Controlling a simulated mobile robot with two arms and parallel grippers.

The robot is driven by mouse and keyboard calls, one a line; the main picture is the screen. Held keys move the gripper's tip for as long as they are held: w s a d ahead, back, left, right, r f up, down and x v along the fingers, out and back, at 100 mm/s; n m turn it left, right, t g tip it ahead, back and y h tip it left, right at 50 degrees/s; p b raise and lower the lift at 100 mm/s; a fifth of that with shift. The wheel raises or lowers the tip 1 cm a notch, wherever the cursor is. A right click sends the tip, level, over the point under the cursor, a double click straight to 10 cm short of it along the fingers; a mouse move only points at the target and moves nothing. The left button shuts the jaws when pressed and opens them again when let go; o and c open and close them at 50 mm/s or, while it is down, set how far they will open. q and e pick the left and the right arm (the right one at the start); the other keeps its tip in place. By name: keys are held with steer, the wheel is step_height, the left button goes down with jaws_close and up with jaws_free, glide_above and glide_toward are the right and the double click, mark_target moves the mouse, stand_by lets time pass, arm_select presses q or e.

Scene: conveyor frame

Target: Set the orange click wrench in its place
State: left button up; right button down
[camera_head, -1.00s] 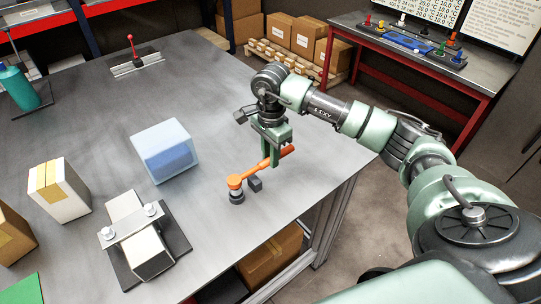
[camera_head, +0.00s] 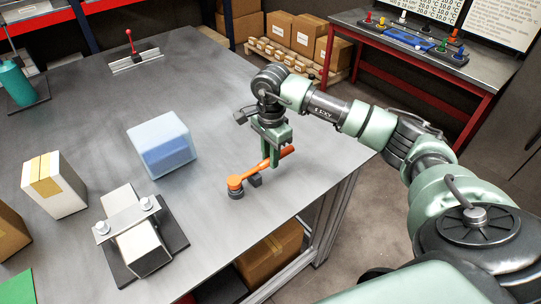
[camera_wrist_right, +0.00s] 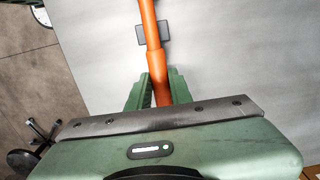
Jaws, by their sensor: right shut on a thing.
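The orange click wrench (camera_head: 248,177) is held by its handle in my right gripper (camera_head: 270,162), which is shut on it. The wrench's head lies at the left end, over a dark round rest (camera_head: 236,194); I cannot tell whether they touch. A small dark block rest (camera_head: 255,181) stands beside the shaft near the table edge. In the right wrist view the orange shaft (camera_wrist_right: 150,30) runs up from between the green fingers (camera_wrist_right: 158,85), passing over the dark block (camera_wrist_right: 153,32). The wrench's head is outside that view. My left gripper is not in view.
On the grey table (camera_head: 220,95) stand a translucent blue box (camera_head: 162,145), a white carton (camera_head: 54,185) and a clamp fixture (camera_head: 135,235). A red-handled lever (camera_head: 132,50) is at the back. The table's right edge runs close to the wrench.

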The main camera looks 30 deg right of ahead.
steer(key=shift+f, duration=0.2)
steer(key=c, duration=1.2)
jaws_free()
steer(key=shift+r+b, duration=0.35)
steer(key=shift+r, duration=0.1)
step_height(320, 180, up, 7)
steer(key=shift+b, duration=0.85)
steer(key=shift+f, duration=0.1)
